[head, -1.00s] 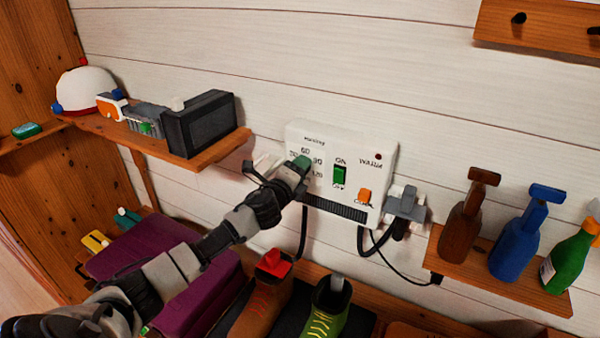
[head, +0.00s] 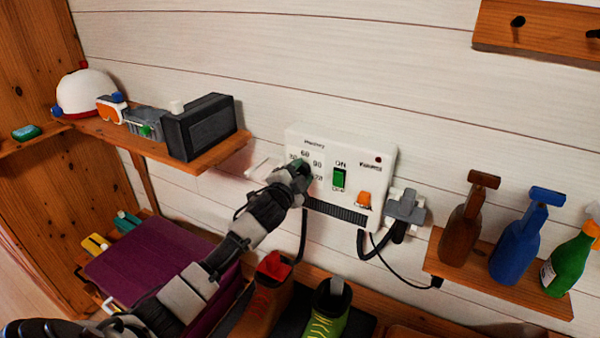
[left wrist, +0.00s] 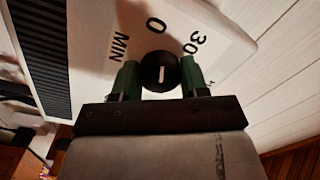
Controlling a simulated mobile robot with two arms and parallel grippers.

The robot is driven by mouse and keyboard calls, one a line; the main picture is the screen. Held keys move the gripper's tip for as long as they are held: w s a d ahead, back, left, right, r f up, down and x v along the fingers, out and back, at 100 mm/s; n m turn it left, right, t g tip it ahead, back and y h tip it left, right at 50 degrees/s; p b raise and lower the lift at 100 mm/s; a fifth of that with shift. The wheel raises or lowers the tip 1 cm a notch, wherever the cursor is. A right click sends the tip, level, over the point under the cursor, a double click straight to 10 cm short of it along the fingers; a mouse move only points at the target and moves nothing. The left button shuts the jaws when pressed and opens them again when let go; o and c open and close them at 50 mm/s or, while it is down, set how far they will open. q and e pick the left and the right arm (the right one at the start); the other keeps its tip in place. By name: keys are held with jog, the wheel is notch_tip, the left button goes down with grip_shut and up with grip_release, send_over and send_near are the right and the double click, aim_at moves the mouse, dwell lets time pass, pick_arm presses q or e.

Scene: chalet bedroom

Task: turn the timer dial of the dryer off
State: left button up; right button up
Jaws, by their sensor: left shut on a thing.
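The dryer's white control box (head: 384,185) is on the plank wall in the head view. It carries a green ON/OFF switch (head: 339,178), an orange button (head: 363,200) and a number scale at its left. My left gripper (head: 299,168) is at that scale and hides the dial there. In the left wrist view the black timer dial (left wrist: 160,72) sits between the green finger pads of my left gripper (left wrist: 160,78), which is shut on it. The dial's white mark is close to upright in the picture, roughly toward the printed 0. My right gripper is out of view.
A shelf (head: 225,150) with a black box and a white helmet is at the left. A shelf (head: 500,285) with several bottles is at the right. A grey plug (head: 405,207) with cables sits right of the box. Boots (head: 325,318) stand below.

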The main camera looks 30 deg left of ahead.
pick_arm(q)
jog(key=shift+n, duration=0.6)
jog(key=o, duration=0.9)
jog(key=shift+s+f, duration=0.15)
jog(key=shift+s, duration=0.3)
jog(key=shift+s+d+b, duration=0.2)
jog(key=shift+s+b, duration=0.5)
jog(key=shift+s, duration=1.8)
jog(key=shift+s+d+b, duration=0.2)
jog(key=shift+s+b, duration=0.5)
jog(key=shift+s, duration=1.75)
